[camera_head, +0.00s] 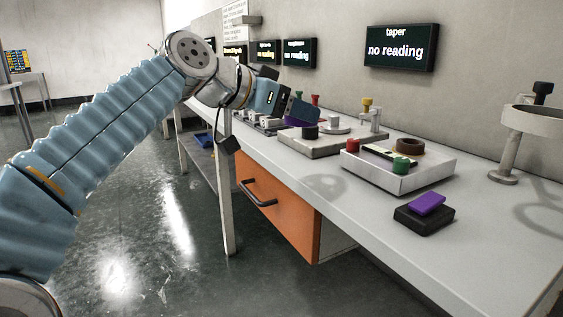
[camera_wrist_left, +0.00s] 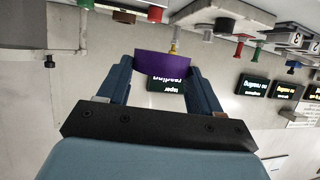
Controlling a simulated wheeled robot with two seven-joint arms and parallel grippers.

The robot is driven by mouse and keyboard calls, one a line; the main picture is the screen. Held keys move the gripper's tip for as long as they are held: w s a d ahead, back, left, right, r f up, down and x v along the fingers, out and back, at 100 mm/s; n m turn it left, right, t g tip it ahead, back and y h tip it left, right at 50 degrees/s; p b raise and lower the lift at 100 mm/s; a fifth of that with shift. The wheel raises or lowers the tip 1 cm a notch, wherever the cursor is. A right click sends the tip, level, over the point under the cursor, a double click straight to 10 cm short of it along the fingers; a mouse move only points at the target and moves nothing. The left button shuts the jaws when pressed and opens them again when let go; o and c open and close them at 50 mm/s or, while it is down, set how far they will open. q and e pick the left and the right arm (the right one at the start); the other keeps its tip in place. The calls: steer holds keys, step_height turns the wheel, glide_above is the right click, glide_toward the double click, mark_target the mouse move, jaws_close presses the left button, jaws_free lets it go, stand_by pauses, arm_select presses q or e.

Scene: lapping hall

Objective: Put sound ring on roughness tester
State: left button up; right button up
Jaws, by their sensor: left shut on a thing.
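My left gripper (camera_head: 297,111) is shut on a purple piece that sits between its fingertips in the left wrist view (camera_wrist_left: 162,65). It looks like a ring seen edge-on, though its hole does not show. In the head view the gripper is above the far part of the bench, and the fingers hide most of the piece. A grey flat-based device (camera_head: 318,146) with a black knob and a round disc stands to the right of the gripper. I cannot tell for sure which device is the roughness tester. My right gripper is not in view.
A pale tray (camera_head: 402,182) on the bench (camera_head: 330,192) holds red and green knobs and a brown ring (camera_head: 410,146). A black block with a purple top (camera_head: 427,204) lies nearer. A ring-topped stand (camera_head: 503,155) is at right. A wall display (camera_head: 401,48) reads "taper, no reading".

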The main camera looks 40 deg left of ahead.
arm_select(q)
steer(key=w+a+f, duration=0.2)
steer(key=w+f, duration=0.1)
steer(key=w+a+f+b, duration=0.1)
steer(key=w+a+f, duration=0.4)
steer(key=w+a, duration=0.1)
steer(key=w, duration=0.1)
steer(key=shift+w+f, duration=0.1)
steer(key=shift+f, duration=0.3)
steer(key=shift+w+a+f, duration=0.25)
steer(key=shift+f, duration=0.15)
step_height(320, 180, down, 3)
steer(key=shift+w+a+r+b, duration=0.1)
steer(key=shift+r+b, duration=0.05)
steer(key=shift+b, duration=0.65)
steer(key=shift+c, duration=0.4)
steer(key=shift+f, duration=0.3)
steer(key=shift+c, duration=1.9)
steer(key=o, duration=1.5)
steer(key=shift+w+f, duration=0.1)
steer(key=shift+o, duration=0.2)
